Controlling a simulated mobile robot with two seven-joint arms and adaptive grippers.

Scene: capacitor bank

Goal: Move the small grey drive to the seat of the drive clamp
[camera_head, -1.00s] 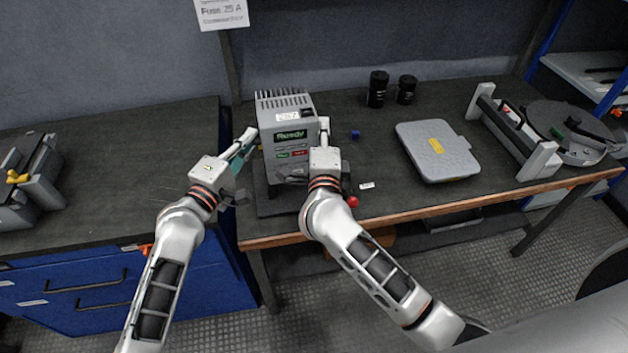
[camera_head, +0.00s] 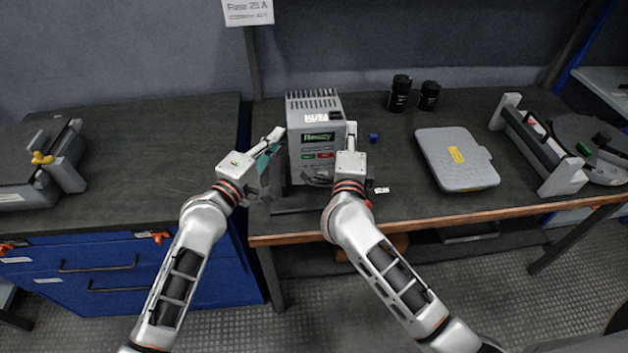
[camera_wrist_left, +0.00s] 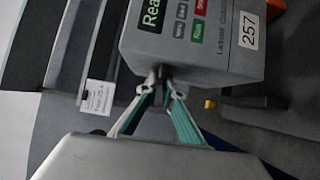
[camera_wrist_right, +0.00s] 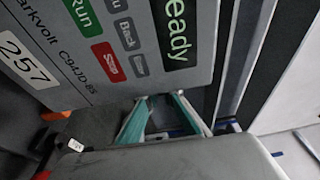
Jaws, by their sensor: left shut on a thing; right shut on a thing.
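The small grey drive (camera_head: 318,145) is an upright box with a finned top, a lit green "Ready" display and a 257 label. It stands between my grippers over a dark base plate (camera_head: 290,208); whether it touches the plate is hidden. My left gripper (camera_head: 275,146) is shut on its left side; teal fingers show in the left wrist view (camera_wrist_left: 163,82). My right gripper (camera_head: 351,135) is shut on its right side, its fingers also in the right wrist view (camera_wrist_right: 158,100). A grey clamp-like fixture with a yellow handle (camera_head: 42,158), probably the drive clamp, sits on the left bench.
A grey frame (camera_head: 535,147) and dark disc stand further right. The left bench's middle (camera_head: 165,150) is clear.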

